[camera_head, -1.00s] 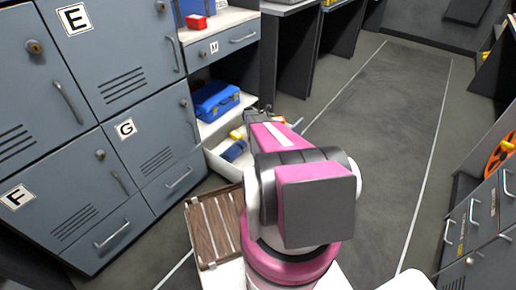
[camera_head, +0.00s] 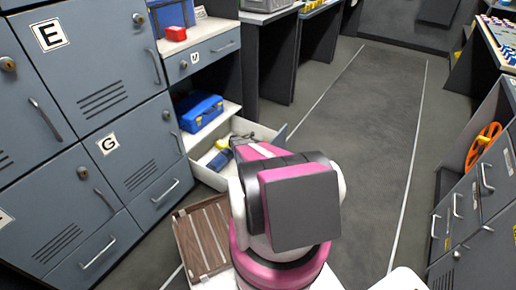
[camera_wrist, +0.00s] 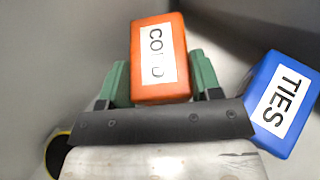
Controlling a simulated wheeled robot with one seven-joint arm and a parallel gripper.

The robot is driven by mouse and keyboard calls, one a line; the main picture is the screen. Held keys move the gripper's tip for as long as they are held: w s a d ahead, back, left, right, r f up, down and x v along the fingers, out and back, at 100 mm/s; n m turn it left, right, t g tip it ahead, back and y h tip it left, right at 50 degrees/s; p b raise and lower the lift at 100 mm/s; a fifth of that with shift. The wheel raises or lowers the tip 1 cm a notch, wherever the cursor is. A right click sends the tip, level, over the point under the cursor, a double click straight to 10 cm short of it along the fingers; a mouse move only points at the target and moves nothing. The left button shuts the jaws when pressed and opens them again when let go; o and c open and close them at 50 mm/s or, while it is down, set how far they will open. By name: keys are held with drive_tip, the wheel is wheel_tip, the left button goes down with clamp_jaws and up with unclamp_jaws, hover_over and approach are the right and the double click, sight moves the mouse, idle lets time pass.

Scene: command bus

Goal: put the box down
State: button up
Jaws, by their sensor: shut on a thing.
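An orange-red box (camera_wrist: 158,60) with a white label, seemingly reading COLD, sits between the green fingers of my gripper (camera_wrist: 160,76) in the wrist view. The fingers are shut on its two sides. A blue box (camera_wrist: 284,104) labelled TIES lies just right of the right finger, tilted in view. Plain grey surfaces are around and behind the held box.
The drawer holds a blue item (camera_head: 221,160) and a yellow item (camera_head: 222,143). A blue case (camera_head: 200,110) stands on the shelf above. Another red box (camera_head: 175,33) sits on the counter. A brown slatted panel (camera_head: 203,240) is at lower left. The aisle floor at right is clear.

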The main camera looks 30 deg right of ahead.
drive_tip(key=shift+f, duration=0.65)
drive_tip(key=shift+f, duration=0.2)
drive_tip(key=o, duration=1)
drive_tip(key=shift+r, duration=0.1)
